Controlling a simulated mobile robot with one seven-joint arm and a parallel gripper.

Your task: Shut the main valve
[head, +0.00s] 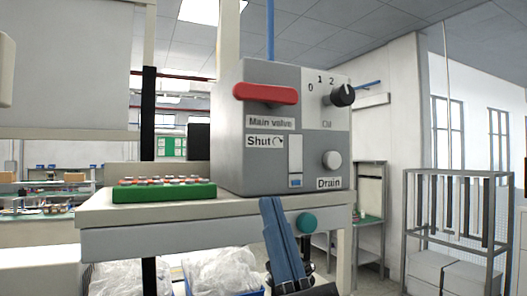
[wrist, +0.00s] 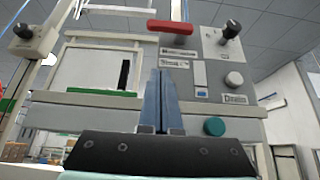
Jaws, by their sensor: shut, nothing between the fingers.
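The main valve is a red lever handle (head: 265,94) lying roughly level on the grey control box (head: 230,165), above the label "Main valve". A label below reads "Shut" with a curved arrow (head: 265,142). The red handle also shows in the wrist view (wrist: 170,27), above and beyond the fingers. My gripper (head: 270,202) is in front of the box, low, near the shelf's front edge, well below the handle and apart from it. Its blue fingers (wrist: 167,72) point up and are shut with nothing between them.
The box also bears a black dial (head: 342,95) marked 0, 1, 2 and a white drain knob (head: 332,160). A teal button (head: 307,223) sits on the shelf edge (head: 150,205). A green tray (head: 165,192) stands left of the box. Air before the handle is clear.

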